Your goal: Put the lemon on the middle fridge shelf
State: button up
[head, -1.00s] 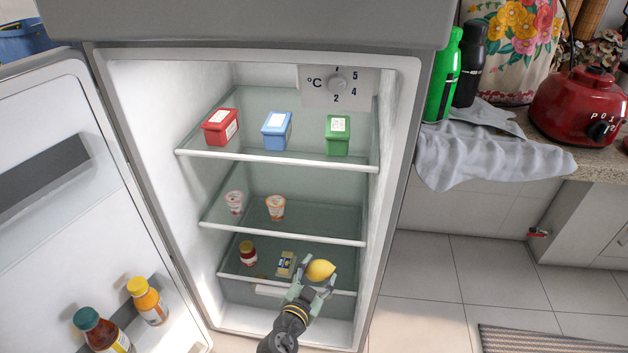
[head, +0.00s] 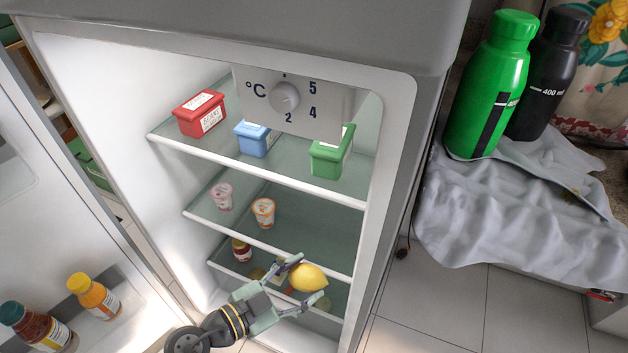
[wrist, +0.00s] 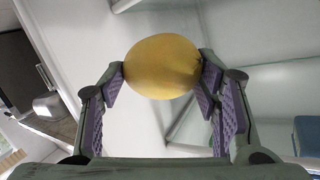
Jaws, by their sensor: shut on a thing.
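The yellow lemon (head: 308,277) is held between the fingers of my gripper (head: 306,281), in front of the lower part of the open fridge. In the wrist view the lemon (wrist: 163,66) sits between both finger pads of my gripper (wrist: 163,75), one pad on each side. The middle fridge shelf (head: 315,232) is a glass shelf with a white front edge. In the head view the lemon appears just below that edge. Two small cups, one pink (head: 222,196) and one orange (head: 264,212), stand on its left part. Its right part is bare.
Red (head: 200,113), blue (head: 256,138) and green (head: 331,152) tubs stand on the top shelf. A red-lidded jar (head: 241,250) is on the lower shelf, partly hidden by my arm. The open door holds bottles (head: 93,296) at left. A green bottle (head: 494,85) stands on the counter at right.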

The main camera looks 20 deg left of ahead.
jog(key=shift+w, duration=0.15)
send_over(319, 241)
jog(key=shift+f, duration=0.65)
jog(key=shift+f+b, duration=0.4)
jog(key=shift+f, duration=1.4)
jog(key=shift+f, duration=0.15)
jog(key=o, duration=1.3)
jog(key=shift+o, duration=0.2)
